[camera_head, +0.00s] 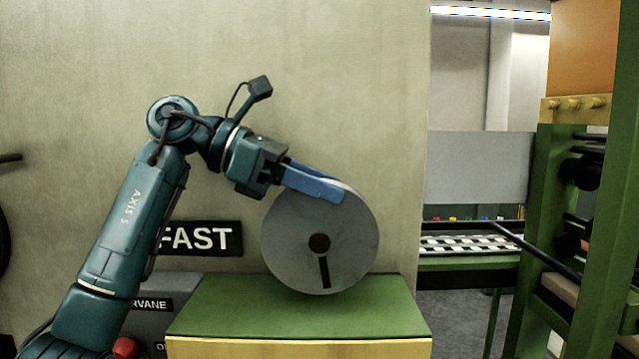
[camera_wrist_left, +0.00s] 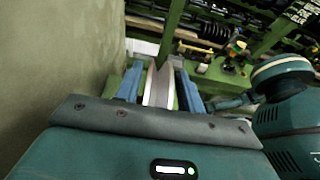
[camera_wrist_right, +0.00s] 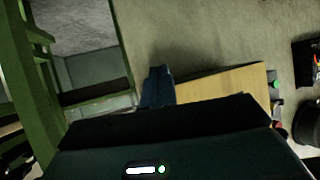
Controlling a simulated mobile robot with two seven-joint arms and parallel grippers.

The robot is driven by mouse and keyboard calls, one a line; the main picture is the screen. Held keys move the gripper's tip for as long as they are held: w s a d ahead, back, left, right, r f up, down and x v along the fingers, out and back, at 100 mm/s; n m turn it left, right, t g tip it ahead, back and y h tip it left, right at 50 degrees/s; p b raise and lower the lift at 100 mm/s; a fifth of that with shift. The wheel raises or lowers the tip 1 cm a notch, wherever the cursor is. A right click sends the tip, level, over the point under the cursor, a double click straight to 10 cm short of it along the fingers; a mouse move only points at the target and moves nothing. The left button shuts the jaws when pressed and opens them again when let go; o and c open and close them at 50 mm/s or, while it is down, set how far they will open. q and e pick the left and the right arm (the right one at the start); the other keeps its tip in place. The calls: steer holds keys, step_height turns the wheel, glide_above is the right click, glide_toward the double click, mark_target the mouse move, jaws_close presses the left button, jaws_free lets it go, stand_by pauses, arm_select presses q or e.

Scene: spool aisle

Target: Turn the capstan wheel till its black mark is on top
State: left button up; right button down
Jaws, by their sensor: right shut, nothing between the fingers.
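The capstan wheel (camera_head: 290,260) is a grey disc with a dark hub, standing upright over a green-topped bench. Its black mark (camera_head: 324,272) is a short bar below the hub, near the bottom and slightly right. My left gripper (camera_head: 318,188) is at the wheel's upper rim, one blue finger in front of its face. In the left wrist view, the rim (camera_wrist_left: 158,88) stands between the two blue fingers, which look open with narrow gaps beside it. My right gripper (camera_wrist_right: 158,84) is shut and empty, away from the wheel; it is outside the head view.
The bench (camera_head: 215,310) has a green top and yellow front. A plain wall rises behind it, with a black FAST sign (camera_head: 205,238) at left. A red knob (camera_head: 125,347) is low at left. A green frame (camera_head: 600,200) with dark bars stands at right.

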mark_target(281, 196)
arm_select(q)
jaws_close()
steer(key=shift+a, duration=0.1)
arm_select(e)
steer(key=shift+f, duration=0.15)
